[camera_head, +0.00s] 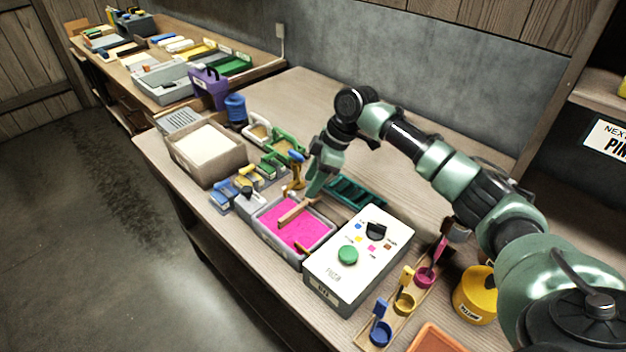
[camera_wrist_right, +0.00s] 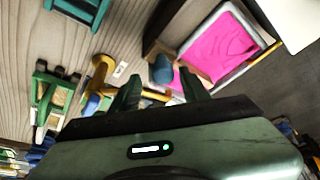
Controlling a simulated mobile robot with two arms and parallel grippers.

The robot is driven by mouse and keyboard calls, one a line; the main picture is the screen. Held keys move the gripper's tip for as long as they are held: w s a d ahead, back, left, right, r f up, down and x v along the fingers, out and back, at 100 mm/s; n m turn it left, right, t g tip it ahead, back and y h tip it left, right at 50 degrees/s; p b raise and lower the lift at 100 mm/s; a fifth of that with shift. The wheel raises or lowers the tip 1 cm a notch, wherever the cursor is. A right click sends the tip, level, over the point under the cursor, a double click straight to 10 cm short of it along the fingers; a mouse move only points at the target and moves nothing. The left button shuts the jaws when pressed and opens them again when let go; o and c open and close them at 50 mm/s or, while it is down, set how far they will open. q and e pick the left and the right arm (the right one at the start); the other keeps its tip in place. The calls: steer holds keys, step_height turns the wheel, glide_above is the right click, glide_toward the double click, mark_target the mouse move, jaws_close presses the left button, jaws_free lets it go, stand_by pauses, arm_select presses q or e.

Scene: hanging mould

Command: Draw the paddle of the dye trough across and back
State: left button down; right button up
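The dye trough (camera_head: 262,232) is a grey tray of bright pink dye on the bench; it also shows in the wrist view (camera_wrist_right: 262,42). The wooden paddle (camera_head: 293,212) lies across the dye, its far end by my right gripper. In the wrist view part of its wood (camera_wrist_right: 190,70) shows, with a blue knob (camera_wrist_right: 162,68) beside it; I cannot tell whether they are joined. My right gripper (camera_head: 311,190) is low at the trough's far edge. Its fingers (camera_wrist_right: 160,92) are apart, with the blue knob showing beyond the gap. No firm hold is visible. My left gripper is out of view.
A white box with a green button (camera_head: 347,254) stands right of the trough. Small coloured stamps and holders (camera_head: 245,185) crowd its left, with a bin of pale material (camera_head: 208,167) beyond. A teal rack (camera_head: 352,196) is behind. The bench's back is clear.

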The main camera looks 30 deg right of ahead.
steer(key=shift+s+d+r, duration=0.1)
steer(key=shift+d+r, duration=0.1)
steer(key=shift+r, duration=0.05)
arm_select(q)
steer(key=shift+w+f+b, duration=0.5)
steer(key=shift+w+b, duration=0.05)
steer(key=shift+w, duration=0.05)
arm_select(e)
steer(key=v, duration=0.7)
steer(key=shift+a+r, duration=0.1)
steer(key=shift+r, duration=0.05)
